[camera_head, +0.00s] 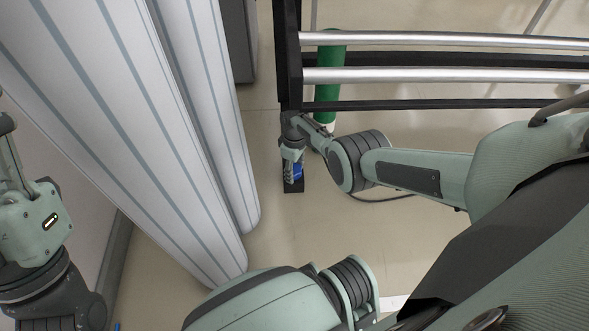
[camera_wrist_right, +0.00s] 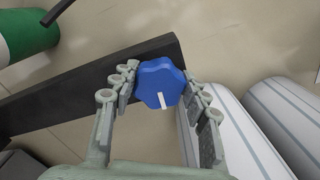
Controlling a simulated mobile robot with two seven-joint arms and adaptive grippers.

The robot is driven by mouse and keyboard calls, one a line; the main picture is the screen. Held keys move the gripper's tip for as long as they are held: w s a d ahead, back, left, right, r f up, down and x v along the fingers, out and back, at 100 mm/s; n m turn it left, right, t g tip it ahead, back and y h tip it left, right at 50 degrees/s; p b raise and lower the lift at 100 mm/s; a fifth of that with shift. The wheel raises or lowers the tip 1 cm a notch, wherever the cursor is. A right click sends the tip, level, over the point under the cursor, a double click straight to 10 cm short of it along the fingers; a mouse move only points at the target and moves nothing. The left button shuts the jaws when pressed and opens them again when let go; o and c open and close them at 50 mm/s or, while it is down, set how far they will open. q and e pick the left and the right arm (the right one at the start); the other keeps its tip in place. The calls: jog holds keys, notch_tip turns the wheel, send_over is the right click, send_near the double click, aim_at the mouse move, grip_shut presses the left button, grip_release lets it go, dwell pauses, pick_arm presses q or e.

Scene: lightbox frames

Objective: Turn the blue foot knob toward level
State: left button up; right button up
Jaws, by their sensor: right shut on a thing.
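The blue foot knob (camera_wrist_right: 160,83) is lobed, with a white mark on its face that points toward the bottom of the right wrist view. My right gripper (camera_wrist_right: 160,92) has its fingers on both sides of the knob and is shut on it. In the head view, the blue knob (camera_head: 298,171) shows only partly beside the right gripper (camera_head: 293,172), low at the end of the rack's black post. My left arm is at the left edge of the head view; its fingertips do not show clearly.
The rack's dark frame (camera_head: 288,60) and silver rails (camera_head: 440,76) stand behind my right arm. A green cylinder (camera_head: 330,80) is beside the post. Beige floor (camera_head: 270,225) is open around the foot.

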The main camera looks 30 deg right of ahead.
aim_at(294, 169)
dwell(0.4)
jog(key=o, duration=1.2)
jog(key=shift+c, duration=0.2)
jog(key=shift+r, duration=0.1)
jog(key=shift+r, duration=3.7)
